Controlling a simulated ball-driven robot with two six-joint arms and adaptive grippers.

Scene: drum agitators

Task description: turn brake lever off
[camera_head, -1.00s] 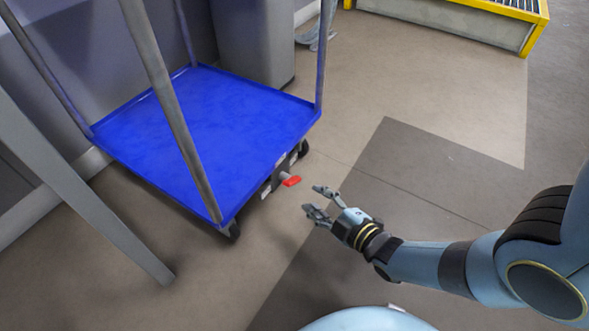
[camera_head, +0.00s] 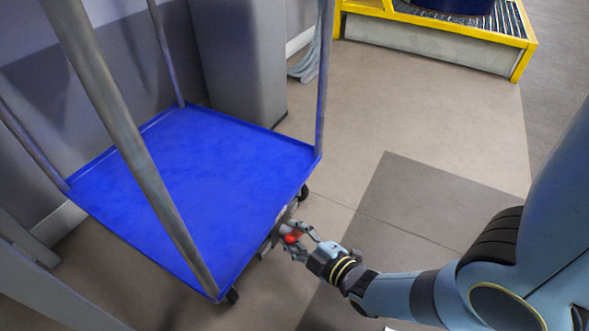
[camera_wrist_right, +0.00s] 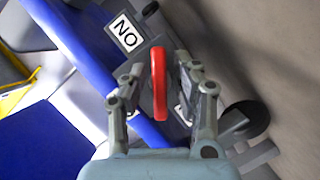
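The red brake lever (camera_head: 292,238) sticks out from the lower edge of the blue cart (camera_head: 200,185). My right gripper (camera_head: 302,240) is at the lever in the head view, its fingers on either side of it. In the right wrist view the red lever (camera_wrist_right: 159,84) stands between the two open fingertips of my right gripper (camera_wrist_right: 158,75), with a gap to each finger. A label (camera_wrist_right: 125,33) reading "NO" or "ON" upside down is on the bracket beside the lever. My left gripper is not in view.
Metal posts (camera_head: 150,170) rise from the cart's corners. A black wheel (camera_wrist_right: 247,119) is close to my right gripper in the wrist view. A yellow-framed platform (camera_head: 440,35) stands at the back right. The floor right of the cart is clear.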

